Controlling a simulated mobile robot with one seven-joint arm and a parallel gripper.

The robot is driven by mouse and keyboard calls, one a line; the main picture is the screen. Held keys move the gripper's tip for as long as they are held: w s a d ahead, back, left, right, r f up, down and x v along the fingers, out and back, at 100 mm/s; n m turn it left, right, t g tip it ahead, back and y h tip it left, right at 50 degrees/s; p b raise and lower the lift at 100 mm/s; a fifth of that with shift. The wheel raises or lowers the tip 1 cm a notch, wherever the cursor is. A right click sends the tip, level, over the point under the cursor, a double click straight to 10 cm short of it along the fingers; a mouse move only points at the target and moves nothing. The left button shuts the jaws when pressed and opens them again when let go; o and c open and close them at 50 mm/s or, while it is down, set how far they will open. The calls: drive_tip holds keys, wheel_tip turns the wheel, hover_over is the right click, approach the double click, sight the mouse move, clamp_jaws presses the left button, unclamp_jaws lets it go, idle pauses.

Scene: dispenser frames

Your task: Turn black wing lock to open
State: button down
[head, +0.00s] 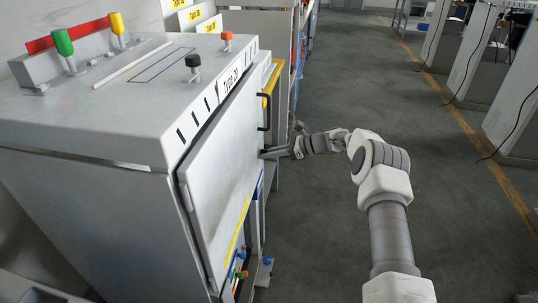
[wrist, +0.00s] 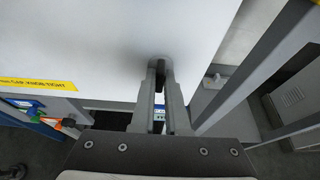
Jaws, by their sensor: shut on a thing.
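My gripper (head: 270,153) reaches in from the right to the outer face of the grey-white cabinet door (head: 225,172). In the wrist view, my gripper (wrist: 158,78) has its two fingers on either side of a narrow dark piece, which appears to be the black wing lock (wrist: 159,66). The fingers are shut on it, close against the pale door panel (wrist: 90,45). Most of the lock is hidden between the fingers, so its exact turn angle is unclear. The door looks nearly flush with the cabinet front.
A black bar handle (head: 264,112) is on the door above my gripper. The cabinet top (head: 110,95) carries black (head: 193,62) and orange (head: 227,38) knobs, plus green and yellow handles. Blue, green and orange fittings sit below the door. Grey floor (head: 330,220) is open to the right.

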idle(0.3)
drive_tip(key=c, duration=0.9)
unclamp_jaws()
drive_tip(key=p+v, duration=0.2)
drive_tip(key=v, duration=1.5)
drive_tip(key=shift+d, duration=0.2)
drive_tip(key=s+a+r+n+g+h+p, duration=0.1)
drive_tip(key=s+a+r+n+h+p, duration=0.3)
drive_tip(key=s+r, duration=0.65)
drive_tip(key=s+a+r+n+h+p, duration=0.15)
drive_tip(key=s+r+n+h, duration=0.4)
drive_tip(key=r, duration=0.75)
drive_tip(key=s+d+r+n+t+h+p, duration=0.1)
drive_tip(key=s+r+n, duration=0.1)
drive_tip(key=s, duration=0.7)
drive_tip(key=s+d+r+n+t+h+p, duration=0.1)
drive_tip(key=s+r+n+p, duration=0.1)
drive_tip(key=s+n, duration=0.3)
drive_tip(key=s+d+r+n+t+h+p, duration=0.1)
drive_tip(key=s+d+r+n+t, duration=0.1)
drive_tip(key=s, duration=1.2)
drive_tip(key=shift+d+n+h+p, duration=0.1)
drive_tip(key=shift+n+h+p, duration=0.25)
drive_tip(key=shift+n, duration=0.5)
